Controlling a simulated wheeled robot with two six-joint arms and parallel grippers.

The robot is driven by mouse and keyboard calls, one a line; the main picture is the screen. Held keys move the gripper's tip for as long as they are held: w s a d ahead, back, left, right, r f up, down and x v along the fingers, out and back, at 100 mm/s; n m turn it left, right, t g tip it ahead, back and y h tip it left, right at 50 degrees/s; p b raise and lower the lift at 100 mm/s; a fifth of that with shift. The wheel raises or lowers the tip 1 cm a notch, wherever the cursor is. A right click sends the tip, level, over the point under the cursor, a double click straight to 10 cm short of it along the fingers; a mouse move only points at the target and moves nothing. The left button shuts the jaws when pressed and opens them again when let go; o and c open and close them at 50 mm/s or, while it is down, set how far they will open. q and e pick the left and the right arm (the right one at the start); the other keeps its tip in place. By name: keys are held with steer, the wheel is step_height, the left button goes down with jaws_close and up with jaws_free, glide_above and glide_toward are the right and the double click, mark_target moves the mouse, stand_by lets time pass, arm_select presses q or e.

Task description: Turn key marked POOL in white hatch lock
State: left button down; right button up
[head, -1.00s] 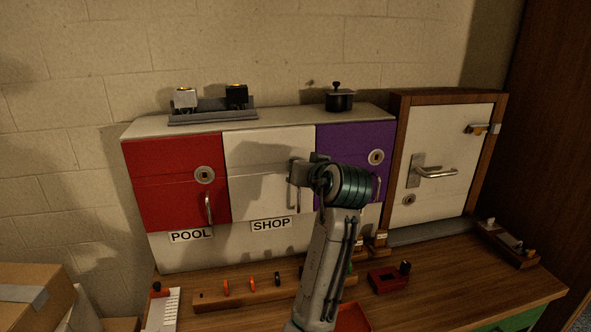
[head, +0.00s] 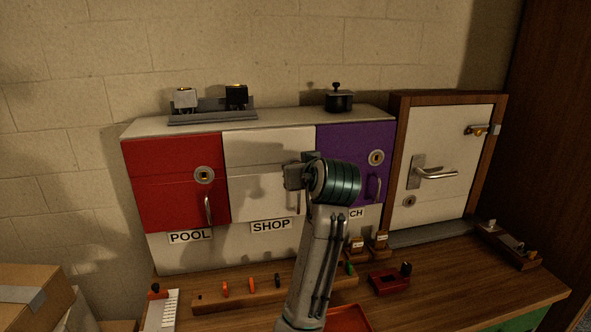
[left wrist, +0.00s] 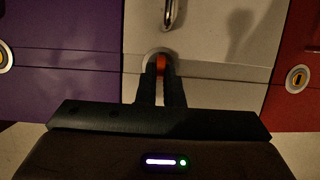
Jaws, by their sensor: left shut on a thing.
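The white hatch (head: 262,197) stands between a red hatch and a purple hatch, with the SHOP label (head: 271,226) below it. My left gripper (head: 291,178) is in front of its right side and hides its lock in the head view. In the left wrist view, which looks upside down, the gripper's fingers (left wrist: 163,80) are shut on an orange-red key (left wrist: 161,63). The key is right at the round lock plate (left wrist: 158,53) of the white hatch. The fingers cover most of it, so its marking and depth in the lock cannot be told. My right gripper is not in view.
The red hatch (head: 170,190) has a POOL label (head: 190,236); the purple hatch (head: 350,160) is to the right. A wooden key rack (head: 210,302) with several keys lies on the bench below. A red block (head: 388,283) and a white door (head: 440,140) are further right.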

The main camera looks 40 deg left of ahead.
arm_select(q)
steer(key=shift+w+a, duration=0.2)
stand_by(0.3)
steer(key=c, duration=1.5)
jaws_free()
